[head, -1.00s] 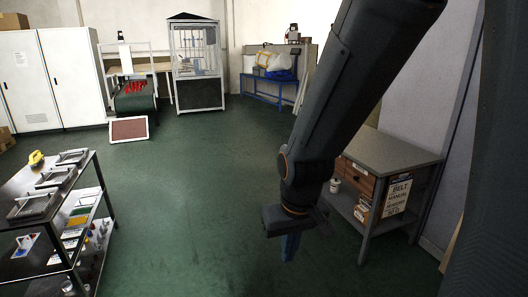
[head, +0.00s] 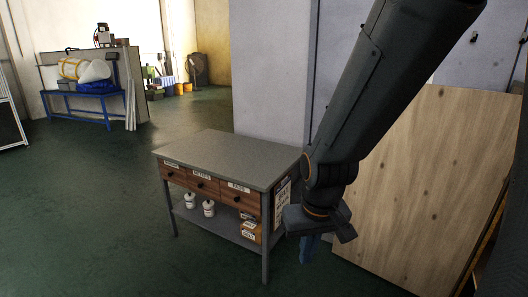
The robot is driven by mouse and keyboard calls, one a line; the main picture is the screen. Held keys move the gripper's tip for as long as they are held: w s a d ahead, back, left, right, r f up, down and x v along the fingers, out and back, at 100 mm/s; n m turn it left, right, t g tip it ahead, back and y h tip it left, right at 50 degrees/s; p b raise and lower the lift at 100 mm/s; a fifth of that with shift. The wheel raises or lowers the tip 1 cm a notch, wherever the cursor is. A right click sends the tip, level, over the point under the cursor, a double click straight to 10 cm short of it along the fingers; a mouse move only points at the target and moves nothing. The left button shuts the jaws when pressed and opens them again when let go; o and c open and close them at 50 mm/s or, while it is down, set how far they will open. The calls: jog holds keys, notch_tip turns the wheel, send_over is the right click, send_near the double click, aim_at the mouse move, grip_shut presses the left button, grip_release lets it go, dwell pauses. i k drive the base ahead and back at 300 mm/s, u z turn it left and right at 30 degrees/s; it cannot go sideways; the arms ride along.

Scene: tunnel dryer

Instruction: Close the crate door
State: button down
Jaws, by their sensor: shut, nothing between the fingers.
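A large light plywood panel (head: 425,185) stands at the right of the head view, with a darker edge running down its right side. It may be part of the crate, but I cannot tell whether it is the door. No hinge or latch can be made out. My gripper (head: 309,249) hangs pointing down in front of the panel's lower left part, with its blue fingers shut and empty. My arm hides the panel's upper left part. I cannot tell how far the gripper is from the panel.
A grey-topped workbench (head: 225,155) with wooden drawers stands just left of my gripper, with white bottles (head: 208,208) and a small box (head: 249,230) on its lower shelf. A blue bench (head: 95,98) with bags stands far back left. The green floor at left is clear.

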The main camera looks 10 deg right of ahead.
aim_at(420, 203)
jog(key=z, duration=0.9)
jog(key=i, duration=1)
jog(key=z, duration=0.8)
jog(key=i, duration=1.4)
jog(key=z, duration=0.15)
